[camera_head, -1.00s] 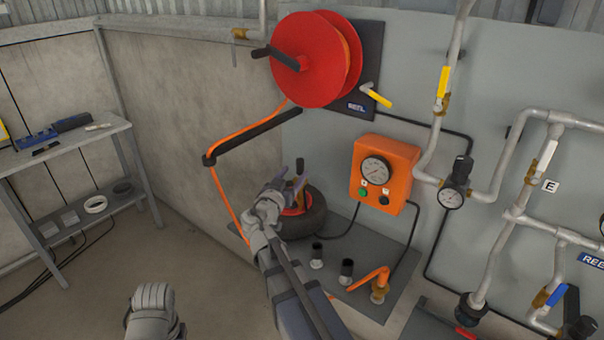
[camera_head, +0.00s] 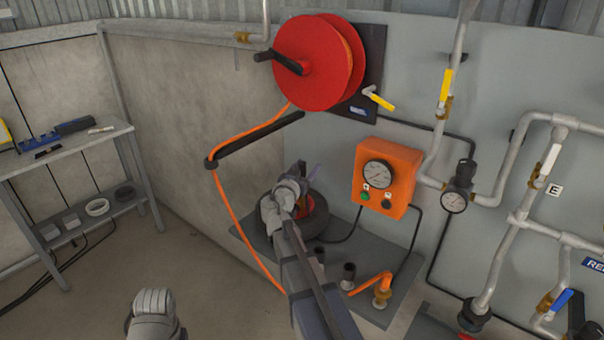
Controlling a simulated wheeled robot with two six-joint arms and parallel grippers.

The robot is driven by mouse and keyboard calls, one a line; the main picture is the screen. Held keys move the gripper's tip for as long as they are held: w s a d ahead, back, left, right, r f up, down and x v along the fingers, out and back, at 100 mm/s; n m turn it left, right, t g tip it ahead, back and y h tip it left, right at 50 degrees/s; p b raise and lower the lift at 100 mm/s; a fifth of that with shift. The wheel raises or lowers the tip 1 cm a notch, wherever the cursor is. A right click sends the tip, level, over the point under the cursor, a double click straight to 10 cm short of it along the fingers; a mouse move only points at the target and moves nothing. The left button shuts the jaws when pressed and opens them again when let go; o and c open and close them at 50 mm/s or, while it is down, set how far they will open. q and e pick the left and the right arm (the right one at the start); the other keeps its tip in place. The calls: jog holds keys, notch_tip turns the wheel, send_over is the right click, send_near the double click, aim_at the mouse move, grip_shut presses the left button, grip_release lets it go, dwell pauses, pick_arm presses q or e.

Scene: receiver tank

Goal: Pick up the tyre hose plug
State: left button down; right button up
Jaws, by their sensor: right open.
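The black tyre (camera_head: 318,218) with a red hub lies on the grey base plate in front of the wall. My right gripper (camera_head: 302,178) is over the tyre, its arm coming up from the bottom. It is open, and it hides the hub and much of the tyre's near left side. I cannot make out the tyre hose plug; it may be hidden behind my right gripper. A thin black hose (camera_head: 345,238) runs from near the tyre to the orange gauge box (camera_head: 386,180). My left gripper (camera_head: 152,300) is low at the left, away from everything, its jaws not clear.
Two black-topped stubs, one of them here (camera_head: 348,272), and an orange-handled brass valve (camera_head: 382,292) stand on the base plate (camera_head: 400,300). A red reel (camera_head: 318,62) feeds an orange hose (camera_head: 233,222) down left of the tyre. A shelf (camera_head: 70,165) stands far left.

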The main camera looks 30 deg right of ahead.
grip_shut()
dwell(0.5)
